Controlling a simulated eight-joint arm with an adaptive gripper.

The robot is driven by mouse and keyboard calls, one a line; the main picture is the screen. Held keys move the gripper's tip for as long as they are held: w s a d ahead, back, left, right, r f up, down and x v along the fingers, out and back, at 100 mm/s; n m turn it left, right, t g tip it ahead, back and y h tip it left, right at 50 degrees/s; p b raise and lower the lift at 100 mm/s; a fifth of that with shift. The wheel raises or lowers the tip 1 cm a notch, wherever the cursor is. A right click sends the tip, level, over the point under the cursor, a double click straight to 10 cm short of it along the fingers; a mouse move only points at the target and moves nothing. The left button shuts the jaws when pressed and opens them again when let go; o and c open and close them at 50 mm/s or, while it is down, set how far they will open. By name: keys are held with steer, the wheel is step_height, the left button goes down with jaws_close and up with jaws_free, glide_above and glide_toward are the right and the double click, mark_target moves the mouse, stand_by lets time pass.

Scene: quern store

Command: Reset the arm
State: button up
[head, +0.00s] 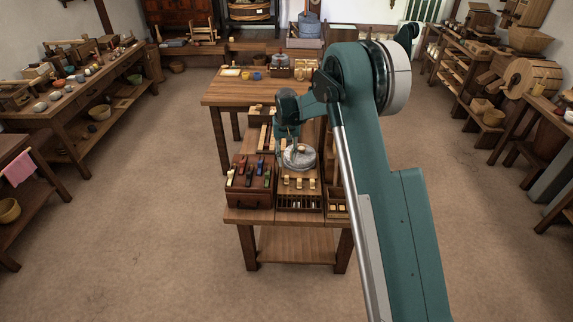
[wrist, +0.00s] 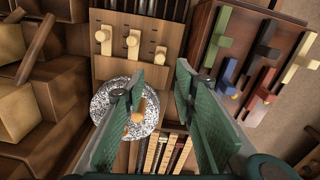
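My gripper (wrist: 160,78) is open in the wrist view, its two green fingers apart with nothing seen between their tips. In the head view my gripper (head: 291,148) points down over the small work table (head: 240,216). A grey speckled round stone (wrist: 102,96) with a wooden piece on it lies partly behind the left finger in the wrist view. It also shows in the head view (head: 299,160), just below my gripper. I cannot tell whether the fingers touch it.
A dark box with coloured handles (head: 251,185) stands left of the stone. A rack with light wooden knobs (wrist: 132,42) is close by. A larger wooden table (head: 225,95) is behind. Laden benches (head: 75,105) line both walls. The floor (head: 150,220) around is clear.

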steer(key=shift+r, duration=0.45)
steer(key=shift+r, duration=0.1)
steer(key=s+d+r+t, duration=0.1)
steer(key=s+d+r, duration=0.4)
steer(key=s+r, duration=0.35)
steer(key=s+d+r+t, duration=0.1)
steer(key=s+d+r, duration=0.55)
steer(key=r, duration=0.35)
steer(key=s+d+r+t, duration=0.1)
steer(key=s+d+r, duration=0.4)
steer(key=s+r, duration=0.4)
steer(key=s+d+r+m+t, duration=0.1)
steer(key=s+d+r, duration=0.15)
steer(key=s, duration=0.55)
steer(key=s+d+r+t, duration=0.1)
steer(key=s+d+r, duration=0.15)
steer(key=s, duration=0.55)
steer(key=s+d+f+t, duration=0.1)
steer(key=s+d+f, duration=0.1)
steer(key=s, duration=0.5)
steer(key=s+d+f+t, duration=0.1)
steer(key=s+d+f, duration=0.1)
steer(key=s, duration=0.6)
steer(key=shift+s+d+f+m, duration=0.2)
steer(key=shift+d+f+m, duration=0.2)
steer(key=shift+f, duration=0.45)
steer(key=shift+o, duration=0.2)
steer(key=shift+w+r, duration=0.1)
